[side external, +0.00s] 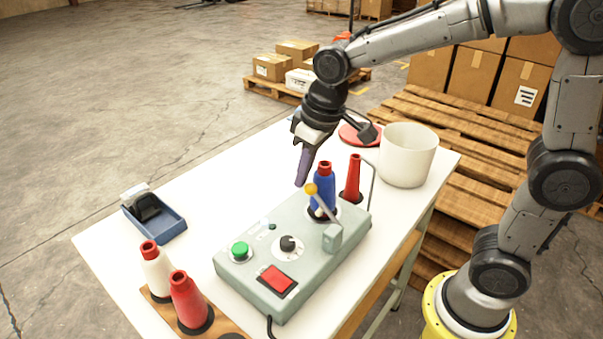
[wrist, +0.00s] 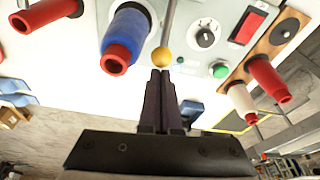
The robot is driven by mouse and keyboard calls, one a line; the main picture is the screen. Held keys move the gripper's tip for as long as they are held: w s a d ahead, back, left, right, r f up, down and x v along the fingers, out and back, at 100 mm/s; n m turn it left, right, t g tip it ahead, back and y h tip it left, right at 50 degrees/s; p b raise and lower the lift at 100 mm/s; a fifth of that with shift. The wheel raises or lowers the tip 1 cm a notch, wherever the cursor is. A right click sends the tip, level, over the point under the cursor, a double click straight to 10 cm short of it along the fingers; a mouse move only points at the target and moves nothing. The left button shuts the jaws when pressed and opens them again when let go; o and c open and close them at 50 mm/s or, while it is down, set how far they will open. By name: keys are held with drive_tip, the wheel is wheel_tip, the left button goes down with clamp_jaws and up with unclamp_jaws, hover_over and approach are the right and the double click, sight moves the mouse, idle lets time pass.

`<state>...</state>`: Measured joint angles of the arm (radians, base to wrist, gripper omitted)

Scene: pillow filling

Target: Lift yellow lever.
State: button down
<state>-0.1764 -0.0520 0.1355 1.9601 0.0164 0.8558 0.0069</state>
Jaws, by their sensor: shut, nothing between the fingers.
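The yellow lever knob (side external: 311,189) tops a thin metal rod on the grey control box (side external: 250,262), and the rod leans up and to the left from its pivot block. In the wrist view the yellow knob (wrist: 162,58) shows just beyond my fingertips. My gripper (side external: 301,184) is shut and empty, pointing down close beside the knob. In the wrist view my gripper's fingers (wrist: 160,74) are together, with the tips almost at the knob. I cannot tell whether they touch it.
A blue spool (side external: 324,190) and a red cone (side external: 353,180) stand behind the lever. The box has a green button (side external: 240,250), a black knob (side external: 288,243) and a red switch (side external: 276,279). A white pot (side external: 407,157) stands at the back right. The table's left side is mostly clear.

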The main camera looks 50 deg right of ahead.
drive_tip(key=shift+s+r+t, duration=0.2)
drive_tip(key=shift+s+t, duration=0.05)
drive_tip(key=shift+t, duration=0.05)
